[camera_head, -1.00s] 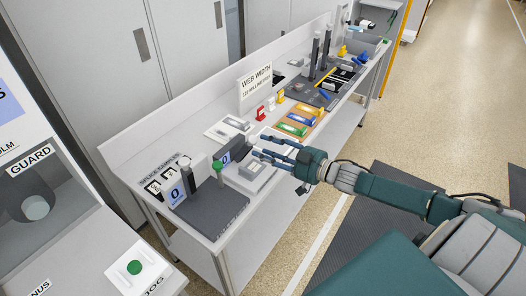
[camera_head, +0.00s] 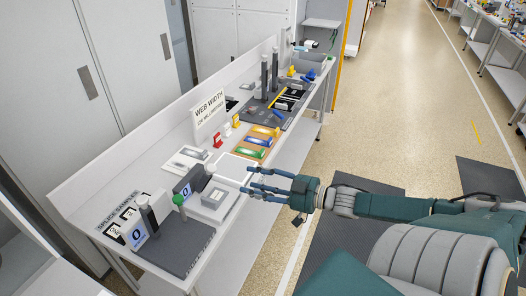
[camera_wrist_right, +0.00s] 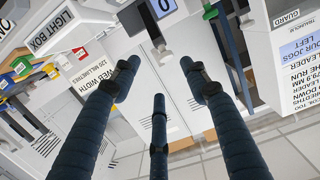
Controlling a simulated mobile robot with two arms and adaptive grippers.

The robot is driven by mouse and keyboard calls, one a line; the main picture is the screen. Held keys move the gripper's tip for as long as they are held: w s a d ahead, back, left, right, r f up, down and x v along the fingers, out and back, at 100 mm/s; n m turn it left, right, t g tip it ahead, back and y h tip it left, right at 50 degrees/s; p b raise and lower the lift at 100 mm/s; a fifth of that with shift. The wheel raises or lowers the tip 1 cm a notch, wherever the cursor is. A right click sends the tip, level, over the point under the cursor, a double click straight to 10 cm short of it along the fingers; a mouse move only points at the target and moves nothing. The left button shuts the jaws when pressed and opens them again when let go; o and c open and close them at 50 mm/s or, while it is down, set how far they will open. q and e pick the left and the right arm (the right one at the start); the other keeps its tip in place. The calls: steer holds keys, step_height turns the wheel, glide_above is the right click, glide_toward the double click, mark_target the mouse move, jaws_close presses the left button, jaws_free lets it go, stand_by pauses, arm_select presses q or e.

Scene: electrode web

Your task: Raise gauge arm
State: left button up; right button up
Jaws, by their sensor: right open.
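On the near end of the bench stands a gauge with a dark grey base plate (camera_head: 185,252), a dark post and a blue-white display (camera_head: 138,236) reading 0. A second display (camera_head: 184,191) reading 0 stands just behind, with a grey knob (camera_head: 209,169) on a white-grey unit (camera_head: 213,200). My right gripper (camera_head: 256,182) is open and empty, right of that unit near the bench's front edge. In the right wrist view, a 0 display (camera_wrist_right: 164,8) and a green knob (camera_wrist_right: 209,12) lie beyond the spread fingers (camera_wrist_right: 162,80). My left gripper is out of view.
An orange tray (camera_head: 247,148) with coloured pieces lies farther along the bench (camera_head: 228,230), near the WEB WIDTH sign (camera_head: 209,112). Two dark posts (camera_head: 269,75) stand beyond. A SPLICE SAMPLES board (camera_head: 122,212) is at the near left. The aisle floor is open at right.

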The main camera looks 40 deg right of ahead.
steer(key=shift+v, duration=1.35)
steer(key=shift+w+d, duration=0.1)
steer(key=shift+f, duration=0.1)
steer(key=c, duration=0.3)
steer(key=f+m+b, duration=0.1)
steer(key=m, duration=0.1)
steer(key=a+f+m+t+b, duration=0.1)
steer(key=f+m+b, duration=0.1)
steer(key=s+a+f+m+t+h+b, duration=0.1)
steer(key=m, duration=0.1)
steer(key=shift+s+a+f+m+b, duration=0.1)
steer(key=shift+a+f+m+b, duration=0.15)
steer(key=shift+m+b, duration=0.15)
jaws_close()
steer(key=m+t+h+b, duration=0.35)
steer(key=m+h, duration=0.35)
steer(key=m, duration=1.2)
glide_toward(205, 179)
steer(key=w+d+r, duration=0.2)
steer(key=w+r, duration=0.2)
steer(key=shift+d+r+t+p, duration=0.15)
steer(key=shift+r+t+p, duration=0.1)
steer(key=shift+t+p, duration=0.15)
